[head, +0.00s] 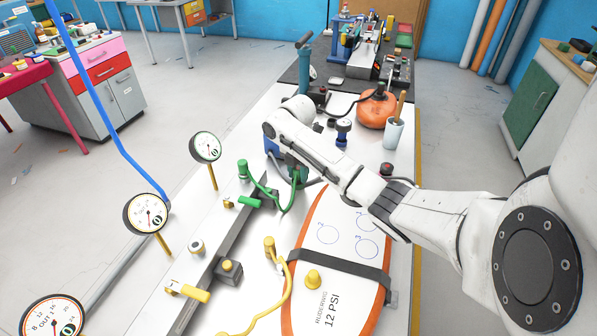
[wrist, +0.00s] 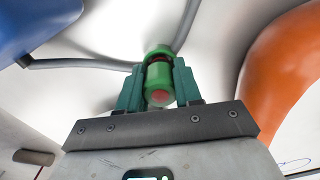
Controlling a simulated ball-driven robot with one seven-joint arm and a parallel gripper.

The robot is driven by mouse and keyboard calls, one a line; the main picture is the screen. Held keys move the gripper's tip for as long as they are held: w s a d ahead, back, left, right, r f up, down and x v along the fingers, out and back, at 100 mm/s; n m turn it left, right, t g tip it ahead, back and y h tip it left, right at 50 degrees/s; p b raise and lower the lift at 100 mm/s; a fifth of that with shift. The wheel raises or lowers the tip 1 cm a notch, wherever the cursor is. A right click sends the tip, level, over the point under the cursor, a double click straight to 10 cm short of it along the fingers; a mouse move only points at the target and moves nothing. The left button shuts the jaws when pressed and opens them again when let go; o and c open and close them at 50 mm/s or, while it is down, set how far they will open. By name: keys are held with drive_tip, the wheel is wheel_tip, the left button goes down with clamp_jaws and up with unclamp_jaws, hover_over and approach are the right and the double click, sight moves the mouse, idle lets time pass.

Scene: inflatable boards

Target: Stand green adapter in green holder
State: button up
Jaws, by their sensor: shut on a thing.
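My gripper (wrist: 158,82) is shut on a green cylindrical piece, the green adapter (wrist: 159,74), with its reddish round end facing the wrist camera. A dark red band separates it from a green ring behind it; I cannot tell whether that ring is part of it. In the head view my gripper (head: 297,177) is low over the white table, and my arm hides most of the adapter. An upright green fitting (head: 243,168) with a green hose stands to the left. I cannot identify the green holder for certain.
A grey hose (wrist: 80,64) runs behind the adapter, near a blue object (wrist: 35,25). The orange-edged board (head: 330,238) lies at the front right under a dark strap. Gauges (head: 206,147), a green lever (head: 250,200) and a yellow hose (head: 287,290) are left and front.

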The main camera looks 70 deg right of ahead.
sight(298, 168)
drive_tip(key=shift+f, duration=0.2)
drive_tip(key=o, duration=1)
wheel_tip(298, 168, up, 12)
drive_tip(key=shift+a+r+p, duration=0.15)
drive_tip(key=shift+p, duration=0.5)
